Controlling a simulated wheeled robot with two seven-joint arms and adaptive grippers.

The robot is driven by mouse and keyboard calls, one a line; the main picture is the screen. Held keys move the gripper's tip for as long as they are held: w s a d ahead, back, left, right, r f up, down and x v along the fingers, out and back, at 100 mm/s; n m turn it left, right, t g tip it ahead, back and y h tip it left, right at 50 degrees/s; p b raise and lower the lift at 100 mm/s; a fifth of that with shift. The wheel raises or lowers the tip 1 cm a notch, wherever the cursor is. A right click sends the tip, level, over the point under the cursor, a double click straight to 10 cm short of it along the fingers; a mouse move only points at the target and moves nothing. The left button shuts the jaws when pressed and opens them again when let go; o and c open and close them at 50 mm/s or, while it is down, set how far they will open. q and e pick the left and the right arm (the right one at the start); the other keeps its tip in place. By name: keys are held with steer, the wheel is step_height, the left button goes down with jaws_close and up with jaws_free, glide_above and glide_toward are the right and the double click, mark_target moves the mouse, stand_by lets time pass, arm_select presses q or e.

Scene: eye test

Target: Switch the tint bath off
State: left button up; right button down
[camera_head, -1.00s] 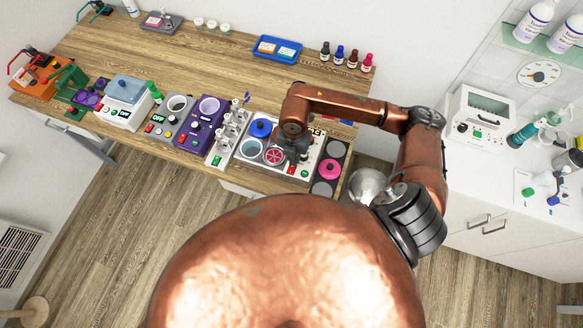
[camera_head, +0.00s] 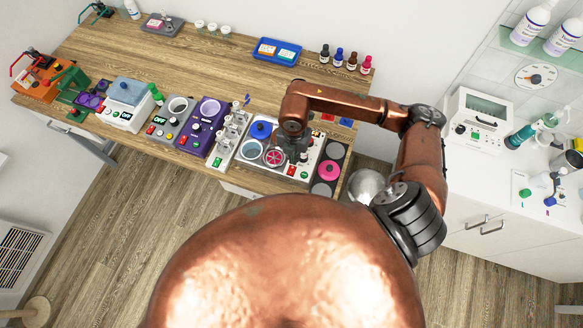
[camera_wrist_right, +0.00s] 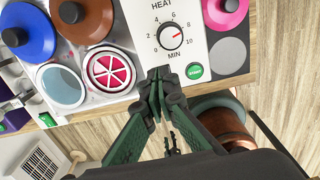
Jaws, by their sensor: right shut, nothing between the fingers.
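A white unit (camera_head: 312,170) with round wells, a blue lid (camera_head: 261,129) and a pink-red segmented disc (camera_head: 273,157) stands at the bench's front edge under my right arm. I take it for the tint bath, though no name is legible. The right wrist view shows its HEAT dial (camera_wrist_right: 170,36), a green START button (camera_wrist_right: 195,71) and a brown lid (camera_wrist_right: 82,18). My right gripper (camera_wrist_right: 161,78) is shut and empty, its tips over the panel's front edge, left of START. The fingers hide the panel there; I cannot tell whether they touch. A red button (camera_head: 291,170) shows in the head view. My left gripper is out of view.
The bench's middle (camera_head: 210,75) is clear.

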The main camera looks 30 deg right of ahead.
mark_target(294, 166)
step_height(294, 166, up, 4)
steer(key=shift+r+p, duration=0.1)
steer(key=shift+p, duration=1)
